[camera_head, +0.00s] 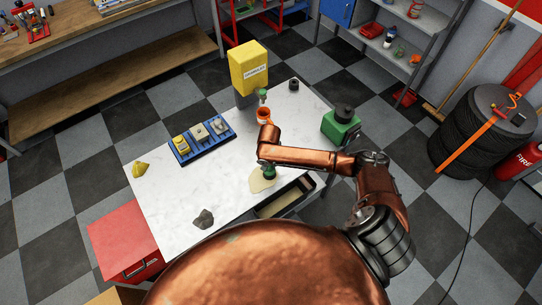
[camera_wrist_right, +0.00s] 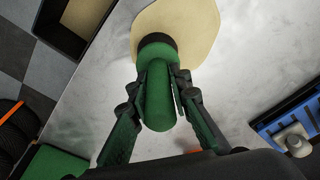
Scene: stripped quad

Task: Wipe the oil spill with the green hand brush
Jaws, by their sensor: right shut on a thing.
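The green hand brush (camera_wrist_right: 158,100) stands out in the right wrist view, with a green handle and a dark head at its far end. My right gripper (camera_wrist_right: 160,82) is shut on the handle, one finger on each side. The tan oil spill (camera_wrist_right: 195,25) lies on the pale table top, and the brush head overlaps its near edge; I cannot tell whether it touches the surface. In the head view the spill (camera_head: 261,183) shows beside the brush (camera_head: 268,171), and my right gripper (camera_head: 268,163) is partly hidden by the arm. My left gripper is not in view.
A grey rag (camera_head: 203,219) lies near the front. A dark bin (camera_head: 309,183) adjoins the right edge.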

